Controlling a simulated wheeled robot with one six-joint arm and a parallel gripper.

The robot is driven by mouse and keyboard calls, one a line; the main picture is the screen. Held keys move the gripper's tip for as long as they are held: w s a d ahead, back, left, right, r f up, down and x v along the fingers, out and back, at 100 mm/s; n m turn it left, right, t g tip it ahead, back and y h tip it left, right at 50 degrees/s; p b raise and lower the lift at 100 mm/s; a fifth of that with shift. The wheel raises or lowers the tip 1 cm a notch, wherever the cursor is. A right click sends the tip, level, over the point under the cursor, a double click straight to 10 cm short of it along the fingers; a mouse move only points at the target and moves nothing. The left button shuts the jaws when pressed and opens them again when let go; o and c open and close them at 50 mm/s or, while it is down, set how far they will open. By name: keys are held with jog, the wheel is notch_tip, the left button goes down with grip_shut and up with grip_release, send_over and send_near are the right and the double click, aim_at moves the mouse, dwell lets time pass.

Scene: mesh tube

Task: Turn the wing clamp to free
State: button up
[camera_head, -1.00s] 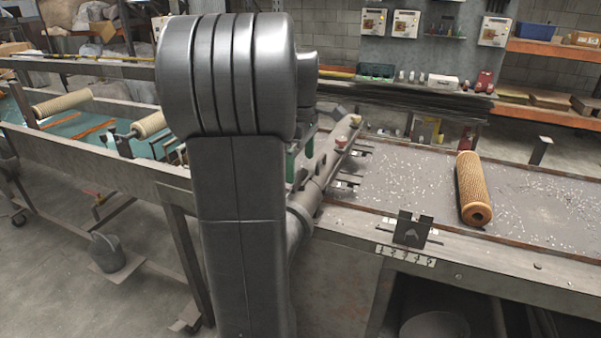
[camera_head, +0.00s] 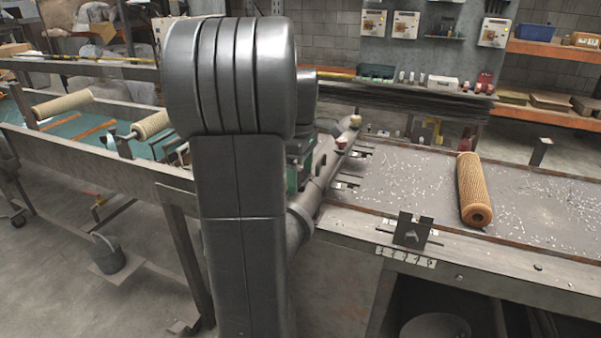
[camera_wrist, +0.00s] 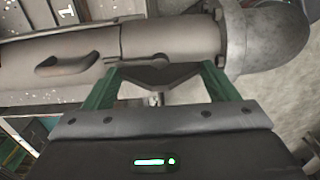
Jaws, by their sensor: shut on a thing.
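The wing clamp (camera_wrist: 156,76) shows in the wrist view as a dark, wide V-shaped piece against the underside of a grey pipe (camera_wrist: 170,40). A small bright stem sits below its middle. My gripper (camera_wrist: 160,82) has its two green fingers at either end of the wings and is shut on them. In the head view my own arm hides the clamp and most of my gripper; only green and grey gripper parts (camera_head: 299,168) show beside the pipe (camera_head: 318,190).
A tan mesh tube (camera_head: 471,190) lies on the speckled table (camera_head: 400,180) at right. A dark notched bracket (camera_head: 410,229) stands at its front edge. At left a long trough (camera_head: 100,155) holds rollers. The pipe's elbow (camera_wrist: 270,40) is close to my gripper.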

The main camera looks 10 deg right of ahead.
aim_at(300, 172)
jog(key=shift+r, duration=0.1)
jog(key=m+p, duration=0.2)
jog(key=m, duration=0.2)
jog(key=shift+r+p, duration=0.1)
jog(key=shift+p, duration=0.2)
jog(key=m+p, duration=0.2)
jog(key=m, duration=0.2)
jog(key=shift+m, duration=0.3)
jog(key=m+p, duration=0.1)
jog(key=m, duration=0.3)
jog(key=shift+m+p, duration=0.75)
jog(key=shift+m, duration=1.95)
jog(key=o, duration=0.9)
jog(key=shift+o, duration=0.2)
notch_tip(300, 172, up, 14)
jog(key=shift+f+b, duration=0.2)
jog(key=shift+b, duration=0.2)
jog(key=shift+f, duration=0.15)
